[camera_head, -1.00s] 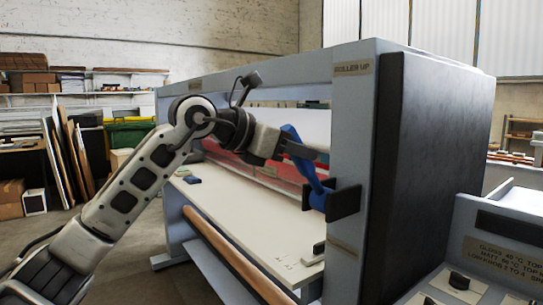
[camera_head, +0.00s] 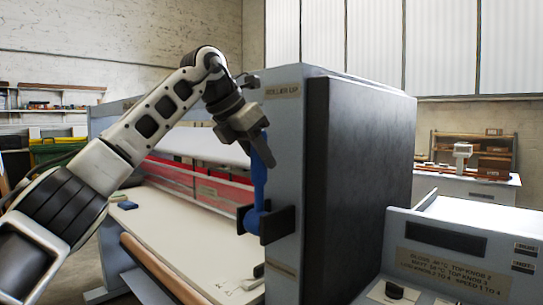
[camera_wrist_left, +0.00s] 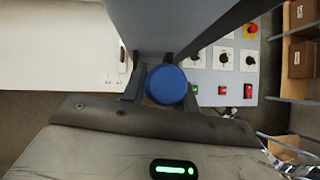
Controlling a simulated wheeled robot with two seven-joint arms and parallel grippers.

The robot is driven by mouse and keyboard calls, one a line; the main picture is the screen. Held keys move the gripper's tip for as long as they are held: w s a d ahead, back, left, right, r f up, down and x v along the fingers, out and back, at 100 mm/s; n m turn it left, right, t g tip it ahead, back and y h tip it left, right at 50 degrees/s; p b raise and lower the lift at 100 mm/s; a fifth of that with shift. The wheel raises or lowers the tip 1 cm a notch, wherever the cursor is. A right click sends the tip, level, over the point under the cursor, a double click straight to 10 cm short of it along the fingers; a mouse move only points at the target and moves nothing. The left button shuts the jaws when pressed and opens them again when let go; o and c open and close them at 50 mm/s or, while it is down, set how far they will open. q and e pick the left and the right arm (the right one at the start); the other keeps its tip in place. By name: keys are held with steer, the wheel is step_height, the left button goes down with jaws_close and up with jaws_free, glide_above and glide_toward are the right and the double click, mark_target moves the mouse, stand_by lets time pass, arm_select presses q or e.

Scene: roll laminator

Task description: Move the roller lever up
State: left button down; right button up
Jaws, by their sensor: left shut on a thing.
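The roller lever (camera_head: 259,182) is a blue arm on a dark bracket on the inner side of the laminator's right end post. It stands nearly upright, its top below the "ROLLER UP" label (camera_head: 282,91). My left gripper (camera_head: 262,143) is shut on the lever's upper end. In the left wrist view the lever's round blue knob (camera_wrist_left: 166,84) sits between the two fingers of the gripper (camera_wrist_left: 162,92). The fingers partly hide the lever's top in the head view. My right gripper is not in view.
The laminator's grey post and black side cover (camera_head: 358,180) stand right beside my left gripper. A white feed table (camera_head: 185,235) lies below my arm. A control panel (camera_head: 440,262) with knobs is at the lower right; its buttons show in the left wrist view.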

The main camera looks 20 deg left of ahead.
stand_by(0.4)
arm_select(q)
steer(key=c, duration=1.1)
jaws_free()
steer(key=shift+w, duration=0.1)
steer(key=shift+r, duration=0.1)
steer(key=v, duration=1.5)
steer(key=shift+r, duration=0.35)
steer(key=shift+a, duration=0.1)
